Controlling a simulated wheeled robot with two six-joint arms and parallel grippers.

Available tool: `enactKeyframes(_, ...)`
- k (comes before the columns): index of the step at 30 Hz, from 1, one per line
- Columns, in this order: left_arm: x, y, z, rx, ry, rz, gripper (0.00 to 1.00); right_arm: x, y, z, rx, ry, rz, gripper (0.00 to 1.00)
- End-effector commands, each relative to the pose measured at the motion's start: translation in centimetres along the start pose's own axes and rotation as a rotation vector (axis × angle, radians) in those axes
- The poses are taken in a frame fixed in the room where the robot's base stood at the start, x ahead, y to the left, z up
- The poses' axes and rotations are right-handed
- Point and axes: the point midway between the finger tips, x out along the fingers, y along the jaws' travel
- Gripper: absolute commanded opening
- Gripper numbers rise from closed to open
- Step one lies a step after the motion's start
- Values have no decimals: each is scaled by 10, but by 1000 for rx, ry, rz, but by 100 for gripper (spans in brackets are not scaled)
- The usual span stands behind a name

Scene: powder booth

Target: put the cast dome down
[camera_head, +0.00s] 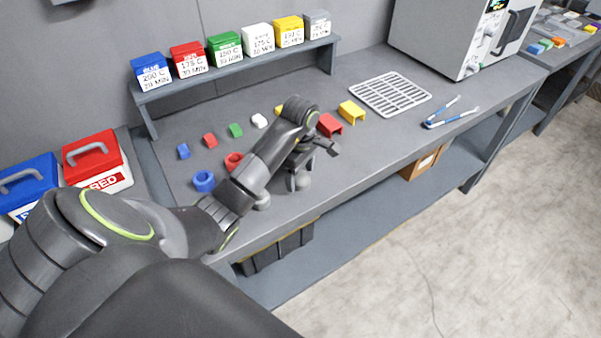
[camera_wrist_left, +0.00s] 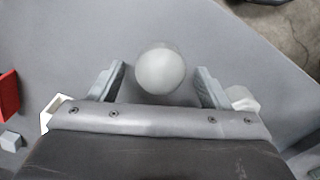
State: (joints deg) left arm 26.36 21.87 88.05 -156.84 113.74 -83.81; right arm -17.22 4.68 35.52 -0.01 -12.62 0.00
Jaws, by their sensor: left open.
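The cast dome (camera_wrist_left: 160,72) is a smooth, pale grey rounded piece. In the left wrist view it sits between the two fingers of my left gripper (camera_wrist_left: 160,85), with a visible gap on each side. In the head view the dome (camera_head: 300,182) shows just below my left gripper (camera_head: 303,168), near the front edge of the grey bench (camera_head: 360,160). The gripper is open and partly covers the dome's surroundings. My right gripper is in neither view.
Another light grey piece (camera_head: 262,201) lies left of the gripper. Blue (camera_head: 204,181) and red (camera_head: 234,160) rings, a red bracket (camera_head: 330,125) and a yellow bracket (camera_head: 351,112) stand around. A wire rack (camera_head: 390,94) and blue-handled tongs (camera_head: 452,116) lie to the right.

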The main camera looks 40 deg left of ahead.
Motion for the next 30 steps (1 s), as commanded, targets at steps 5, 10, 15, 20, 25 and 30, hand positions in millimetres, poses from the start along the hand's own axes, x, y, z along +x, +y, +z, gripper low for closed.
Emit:
enactKeyframes(5, -33, 0, 0, 1, 0, 2, 70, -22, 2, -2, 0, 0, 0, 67)
enactKeyframes(10, -53, 0, 0, 1, 0, 1, 70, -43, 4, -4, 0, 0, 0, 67)
enactKeyframes(15, -74, 0, 0, 0, 0, 1, 70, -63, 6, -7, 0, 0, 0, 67)
enactKeyframes(20, -92, 0, 0, 0, 0, 1, 70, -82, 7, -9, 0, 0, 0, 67)
enactKeyframes(25, -108, 0, 0, 0, 1, 1, 70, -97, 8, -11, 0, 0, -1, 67)
enactKeyframes(30, -113, 0, 0, 0, 1, 1, 70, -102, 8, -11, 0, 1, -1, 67)
